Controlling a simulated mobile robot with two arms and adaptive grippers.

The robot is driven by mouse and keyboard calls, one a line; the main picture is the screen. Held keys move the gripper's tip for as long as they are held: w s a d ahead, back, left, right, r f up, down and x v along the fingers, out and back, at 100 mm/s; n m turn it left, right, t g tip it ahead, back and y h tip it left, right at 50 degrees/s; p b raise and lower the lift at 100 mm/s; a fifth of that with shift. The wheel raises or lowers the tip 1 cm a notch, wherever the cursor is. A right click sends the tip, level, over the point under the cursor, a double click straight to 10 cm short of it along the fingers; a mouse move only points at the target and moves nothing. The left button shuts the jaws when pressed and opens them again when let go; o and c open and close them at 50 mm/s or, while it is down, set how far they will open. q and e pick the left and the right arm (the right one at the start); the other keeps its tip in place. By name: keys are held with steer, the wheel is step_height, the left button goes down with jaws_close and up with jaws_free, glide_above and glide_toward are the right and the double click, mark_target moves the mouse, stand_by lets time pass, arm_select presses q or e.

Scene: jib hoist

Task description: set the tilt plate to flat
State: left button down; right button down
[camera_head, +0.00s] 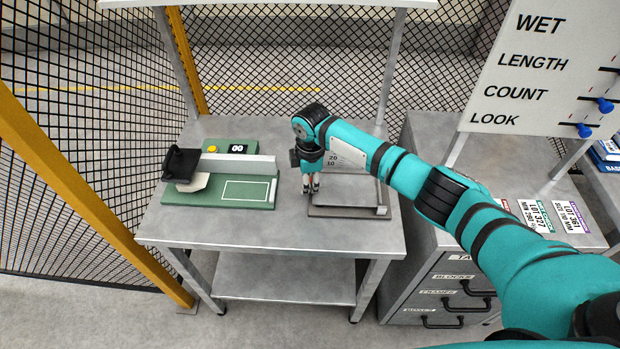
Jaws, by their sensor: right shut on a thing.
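The tilt plate (352,190) is a grey plate on a low base at the right of the grey metal table. A pale scale board with the marks 20 and 10 (343,157) stands behind it, partly covered by my right arm. My right gripper (311,190) points down at the plate's left edge. It is shut on the tilt plate there, though the fingertips are small and the exact grip point is unclear. I cannot tell the plate's exact angle, as the gripper and arm hide part of it. My left gripper is out of view.
A green device with a grey bar and black handle (220,180) stands left on the table (270,235). A drawer cabinet (440,290) with lot cards on top is to the right, under a white sign board (540,70). Mesh fencing with yellow posts (90,200) encloses the left and back.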

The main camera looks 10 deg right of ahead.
steer(key=shift+a, duration=0.4)
steer(key=c, duration=1.3)
jaws_free()
steer(key=shift+c, duration=0.2)
steer(key=shift+o, duration=1.2)
steer(key=shift+w+a+f, duration=0.1)
steer(key=shift+a, duration=0.05)
steer(key=shift+d, duration=0.2)
steer(key=shift+r, duration=0.4)
step_height(320, 180, up, 11)
steer(key=shift+s+r, duration=0.15)
steer(key=shift+s, duration=0.2)
steer(key=shift+d, duration=0.1)
